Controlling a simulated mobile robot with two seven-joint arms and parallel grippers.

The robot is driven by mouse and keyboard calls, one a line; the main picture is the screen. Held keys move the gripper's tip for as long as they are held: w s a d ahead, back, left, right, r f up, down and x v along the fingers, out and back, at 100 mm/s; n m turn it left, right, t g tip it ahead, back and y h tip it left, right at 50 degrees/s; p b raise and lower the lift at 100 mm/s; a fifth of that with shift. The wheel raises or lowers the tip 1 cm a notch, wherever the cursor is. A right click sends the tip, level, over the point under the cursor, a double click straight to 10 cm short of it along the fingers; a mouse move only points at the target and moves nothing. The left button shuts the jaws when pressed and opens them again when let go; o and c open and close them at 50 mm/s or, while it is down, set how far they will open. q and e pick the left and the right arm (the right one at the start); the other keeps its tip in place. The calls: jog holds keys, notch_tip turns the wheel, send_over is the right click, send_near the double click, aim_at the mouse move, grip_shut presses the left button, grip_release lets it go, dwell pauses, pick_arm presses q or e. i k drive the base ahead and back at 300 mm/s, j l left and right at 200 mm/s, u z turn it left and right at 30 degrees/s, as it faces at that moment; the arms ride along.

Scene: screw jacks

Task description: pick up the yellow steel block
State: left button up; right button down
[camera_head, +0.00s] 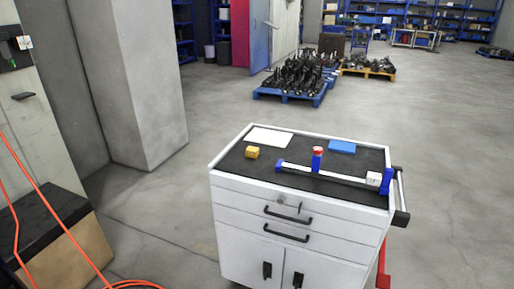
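The yellow steel block (252,153) is a small cube on the black top of the white tool cart (228,160), near its left side. It lies just in front of a white sheet (268,137) and to the left of a long rail fixture. Nothing touches or covers it that I can see. Neither of my grippers shows in the head view.
A rail fixture (330,177) with blue ends, a red-topped blue post (317,158) and a white block (374,179) lies along the cart top. A blue sheet (342,147) lies behind it. A concrete pillar (145,85) stands left.

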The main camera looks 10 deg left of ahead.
aim_at(252, 152)
jog(key=i+j, duration=0.15)
jog(key=i, duration=0.35)
jog(key=i+u, duration=0.75)
